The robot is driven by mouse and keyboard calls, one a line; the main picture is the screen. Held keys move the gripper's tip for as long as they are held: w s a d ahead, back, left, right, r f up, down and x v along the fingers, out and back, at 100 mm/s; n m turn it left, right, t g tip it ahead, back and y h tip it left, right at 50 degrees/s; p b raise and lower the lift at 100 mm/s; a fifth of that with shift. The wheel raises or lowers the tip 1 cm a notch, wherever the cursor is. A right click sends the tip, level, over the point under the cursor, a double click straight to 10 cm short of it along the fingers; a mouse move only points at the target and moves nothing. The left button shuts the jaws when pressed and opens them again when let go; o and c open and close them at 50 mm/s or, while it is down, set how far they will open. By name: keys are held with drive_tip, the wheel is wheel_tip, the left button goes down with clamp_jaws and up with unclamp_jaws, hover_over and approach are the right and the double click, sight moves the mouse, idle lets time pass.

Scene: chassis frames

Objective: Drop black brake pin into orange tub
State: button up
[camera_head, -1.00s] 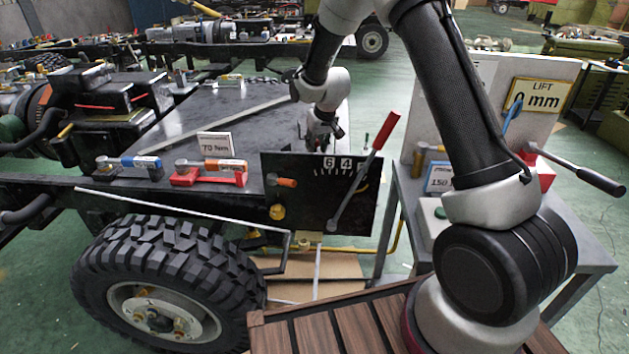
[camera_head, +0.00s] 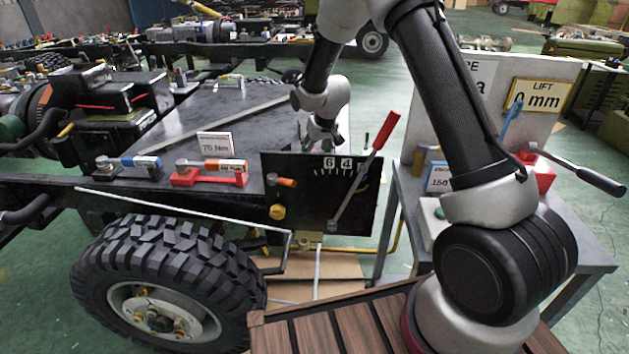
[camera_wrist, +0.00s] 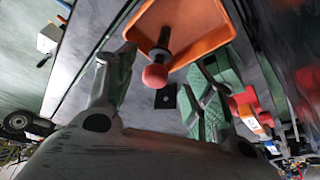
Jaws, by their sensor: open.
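In the wrist view an orange tub (camera_wrist: 190,20) lies at the top, its floor and rim partly cut off by the frame. A dark pin (camera_wrist: 161,42) with a red ball end (camera_wrist: 155,76) shows against the tub's near side, its ball reaching past the rim. My gripper (camera_wrist: 163,64) is open, with one finger on each side of the pin and a gap between finger and pin on both sides. I cannot tell whether the pin rests on the tub or is in the air. In the head view the dark panel hides my fingers, and neither tub nor pin shows.
A dark panel (camera_head: 310,215) with a red-handled lever (camera_head: 383,131) stands in front of my wrist. Red (camera_head: 209,178) and blue (camera_head: 129,167) tools lie on the bench at left. A tyre (camera_head: 165,280) is below. A grey side table (camera_head: 405,215) stands right.

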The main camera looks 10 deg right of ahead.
drive_tip(key=v, duration=1.2)
drive_tip(key=s+d+f+g, duration=0.1)
drive_tip(key=s+f+g, duration=0.15)
drive_tip(key=s, duration=0.35)
drive_tip(key=s+d+r, duration=0.4)
drive_tip(key=s+r, duration=0.2)
drive_tip(key=s, duration=0.5)
drive_tip(key=s+d+r+m+t, duration=0.1)
drive_tip(key=s+d+r, duration=0.3)
drive_tip(key=s, duration=0.7)
drive_tip(key=s+d+r+m+t+h, duration=0.1)
drive_tip(key=s+d+r, duration=0.3)
drive_tip(key=s+r, duration=0.4)
drive_tip(key=s, duration=0.3)
drive_tip(key=shift+d+r, duration=0.15)
drive_tip(key=shift+d, duration=0.25)
